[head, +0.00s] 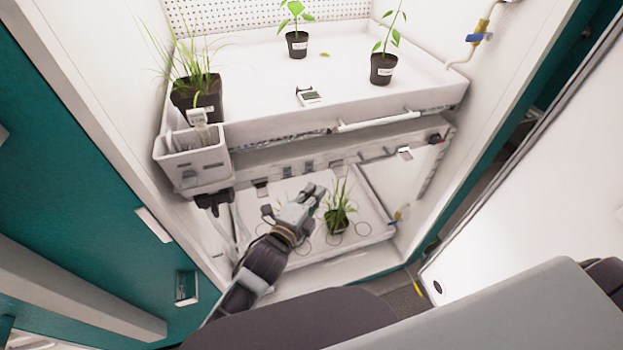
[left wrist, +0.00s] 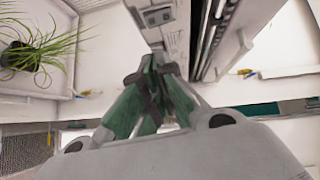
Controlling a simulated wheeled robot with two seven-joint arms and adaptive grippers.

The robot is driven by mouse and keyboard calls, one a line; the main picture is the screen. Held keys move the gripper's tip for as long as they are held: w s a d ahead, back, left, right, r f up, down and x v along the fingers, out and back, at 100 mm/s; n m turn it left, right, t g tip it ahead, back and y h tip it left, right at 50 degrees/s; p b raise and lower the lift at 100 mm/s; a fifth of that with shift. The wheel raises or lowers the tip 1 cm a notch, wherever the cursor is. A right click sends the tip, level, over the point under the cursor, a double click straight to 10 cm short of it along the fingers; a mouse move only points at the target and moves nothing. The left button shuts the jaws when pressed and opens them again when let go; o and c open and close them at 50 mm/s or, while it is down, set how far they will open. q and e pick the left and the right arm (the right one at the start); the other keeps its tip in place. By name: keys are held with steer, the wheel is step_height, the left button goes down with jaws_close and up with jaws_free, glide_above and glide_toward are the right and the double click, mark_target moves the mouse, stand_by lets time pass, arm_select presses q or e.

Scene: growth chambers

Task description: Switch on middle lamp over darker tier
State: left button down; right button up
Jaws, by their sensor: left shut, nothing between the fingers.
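The upper tier is a white tray (head: 250,95) with potted plants. The lower tier is a white tray (head: 372,226) with one grass pot (head: 338,219), also in the left wrist view (left wrist: 22,57). A grey lamp rail (head: 245,160) runs under the upper tray, with several small fittings along its front; I cannot tell which is the middle lamp's switch or whether any is on. My left gripper (head: 316,192) is shut and empty, just below the rail and in front of the lower tier. In the left wrist view its fingertips (left wrist: 153,62) point towards the rail's fittings. My right gripper is out of view.
A grey bin (head: 195,163) hangs at the upper tray's left corner. A white bar (head: 378,121) runs along its front edge. Teal and white chamber walls stand on both sides, with a blue-handled valve (head: 479,37) at upper right. The space before the lower tier is narrow.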

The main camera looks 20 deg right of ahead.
mark_target(310, 168)
arm_select(q)
steer(key=w, duration=0.3)
steer(key=w+d+p, duration=0.1)
steer(key=w, duration=0.1)
steer(key=shift+f, duration=0.3)
steer(key=shift+f, duration=0.1)
steer(key=shift+w+b, duration=0.2)
steer(key=shift+b, duration=0.25)
steer(key=shift+s+a+f, duration=0.1)
stand_by(0.4)
